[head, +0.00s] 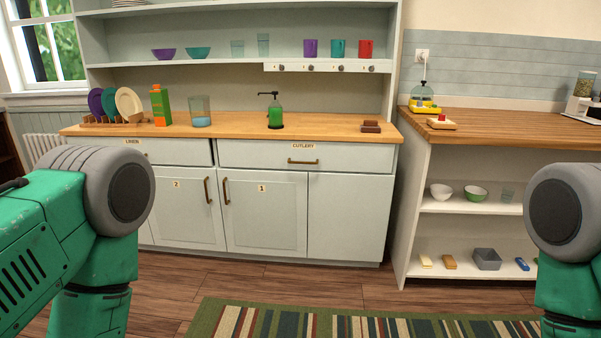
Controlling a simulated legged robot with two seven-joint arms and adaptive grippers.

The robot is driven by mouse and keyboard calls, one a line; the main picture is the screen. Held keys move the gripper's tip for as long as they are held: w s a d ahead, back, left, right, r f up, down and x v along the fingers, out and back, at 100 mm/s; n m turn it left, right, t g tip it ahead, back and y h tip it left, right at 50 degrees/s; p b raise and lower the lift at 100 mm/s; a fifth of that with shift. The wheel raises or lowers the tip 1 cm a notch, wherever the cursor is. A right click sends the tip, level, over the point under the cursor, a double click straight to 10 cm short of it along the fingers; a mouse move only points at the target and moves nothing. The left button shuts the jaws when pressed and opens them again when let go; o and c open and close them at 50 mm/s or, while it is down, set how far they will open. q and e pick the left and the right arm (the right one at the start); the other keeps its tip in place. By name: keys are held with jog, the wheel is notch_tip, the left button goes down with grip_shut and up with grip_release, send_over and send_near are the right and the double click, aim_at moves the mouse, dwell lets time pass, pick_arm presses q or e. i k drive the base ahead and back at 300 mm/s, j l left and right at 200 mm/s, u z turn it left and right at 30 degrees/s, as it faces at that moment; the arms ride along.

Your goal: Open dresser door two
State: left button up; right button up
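The pale dresser (347,215) stands ahead of me. Its door two (178,222), labelled "2", is at the left below the linen drawer (165,151). Door two looks shut, and a vertical brass handle (208,190) is at its right edge. My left arm covers part of the dresser to the left of door two. Door one (265,225), labelled "1", is beside it and shut, with its handle (226,191) on its left edge. My green and grey arms show at the left and right edges. Neither gripper is in view.
The cutlery drawer (270,154) is shut; the linen drawer front looks slightly forward. Plates (128,101), a carton (160,105) and a green soap bottle (275,114) stand on the worktop. An open shelf unit (415,215) is at right. Bare wooden floor (300,282) and a striped rug (370,322) lie in front.

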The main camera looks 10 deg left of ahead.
aim_at(186, 212)
jog(key=i+u, duration=0.2)
jog(key=i, duration=0.45)
jog(key=i+u, duration=0.2)
jog(key=i, duration=0.45)
jog(key=i+l+u, duration=0.2)
jog(key=i, duration=0.4)
jog(key=i+j+z, duration=0.1)
jog(key=i+j, duration=0.15)
jog(key=i+j+z, duration=0.1)
jog(key=i+j, duration=0.2)
jog(key=j, duration=0.15)
jog(key=i+j+z, duration=0.1)
jog(key=i+j, duration=0.15)
jog(key=j, duration=0.15)
jog(key=i+j+z, duration=0.1)
jog(key=j, duration=0.3)
jog(key=i+j+z, duration=0.1)
jog(key=i+j, duration=0.25)
jog(key=i+j+z, duration=0.1)
jog(key=j, duration=0.65)
